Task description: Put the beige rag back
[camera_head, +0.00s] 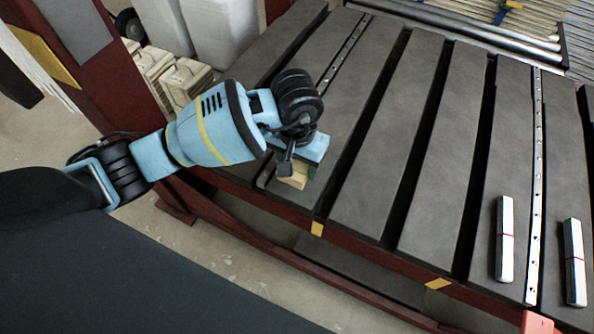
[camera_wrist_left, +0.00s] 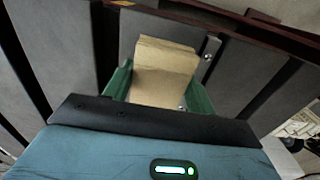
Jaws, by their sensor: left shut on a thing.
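The beige rag (camera_head: 294,176) is a small folded piece at my left gripper (camera_head: 287,170), over the front end of a grey table slat. In the left wrist view the rag (camera_wrist_left: 163,72) sits between the green fingers of my left gripper (camera_wrist_left: 160,90), which is shut on it. The rag looks folded, with its far end sticking out past the fingertips. I cannot tell whether it touches the slat below. The gripper and wrist hide part of the rag in the head view.
The slatted grey table (camera_head: 375,165) has dark gaps between slats and a dark red front frame. Two white-grey bars (camera_head: 504,240) (camera_head: 574,262) lie at the right. Pale bins (camera_head: 215,40) stand behind at the left. The middle slats are clear.

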